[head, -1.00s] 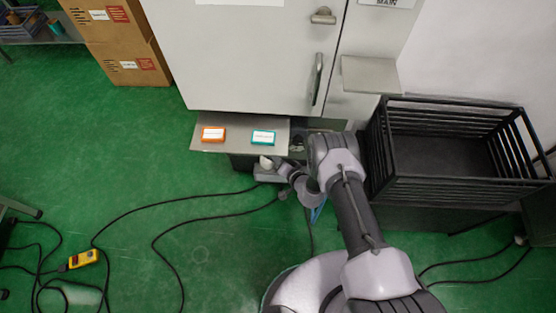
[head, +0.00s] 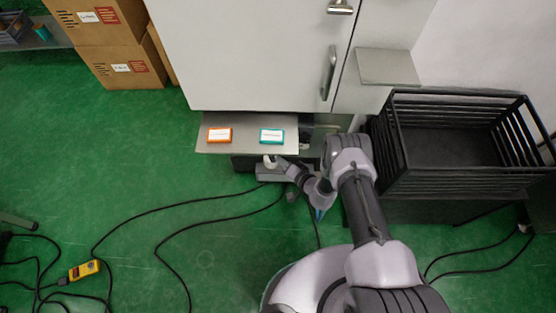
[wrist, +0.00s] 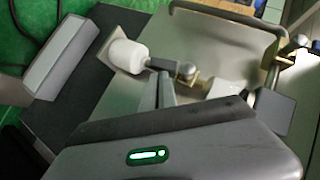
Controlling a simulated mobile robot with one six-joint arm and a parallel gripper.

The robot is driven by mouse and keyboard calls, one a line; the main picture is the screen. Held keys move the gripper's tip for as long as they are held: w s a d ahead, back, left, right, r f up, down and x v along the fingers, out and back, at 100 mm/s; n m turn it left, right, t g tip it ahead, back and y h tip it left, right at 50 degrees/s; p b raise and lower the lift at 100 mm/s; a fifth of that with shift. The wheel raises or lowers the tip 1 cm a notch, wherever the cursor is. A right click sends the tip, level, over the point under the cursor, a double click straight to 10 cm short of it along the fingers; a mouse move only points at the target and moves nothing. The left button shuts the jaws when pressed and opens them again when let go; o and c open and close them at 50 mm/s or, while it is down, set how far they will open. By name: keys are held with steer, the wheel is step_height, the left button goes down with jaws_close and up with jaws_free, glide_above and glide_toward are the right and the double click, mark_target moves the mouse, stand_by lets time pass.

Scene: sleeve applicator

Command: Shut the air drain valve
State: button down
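In the wrist view, a valve fitting sits low under the machine, with a round metal knob (wrist: 187,72), a brass-coloured body (wrist: 205,85) and a short dark lever (wrist: 160,64). The lever points left towards a white cylinder (wrist: 123,53). My gripper (wrist: 163,76) shows two narrow grey fingers close together, with nothing visible between them. Their tips are right beside the lever; I cannot tell whether they touch it. In the head view my gripper (head: 281,164) is low at the shelf's front edge, and the valve is hidden there.
The grey cabinet (head: 245,60) carries a shelf (head: 245,144) with an orange box (head: 219,135) and a teal box (head: 271,136). A black crate (head: 455,140) stands at right. Cables and a yellow pendant (head: 84,270) lie on the green floor, which is otherwise open at left.

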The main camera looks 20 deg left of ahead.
steer(key=shift+a+f+b, duration=0.25)
steer(key=shift+f+b, duration=0.2)
steer(key=shift+f, duration=0.2)
steer(key=shift+s+a+f, duration=0.1)
steer(key=shift+a+f, duration=0.05)
stand_by(0.4)
steer(key=p+v, duration=0.8)
steer(key=v, duration=0.9)
steer(key=shift+s, duration=0.1)
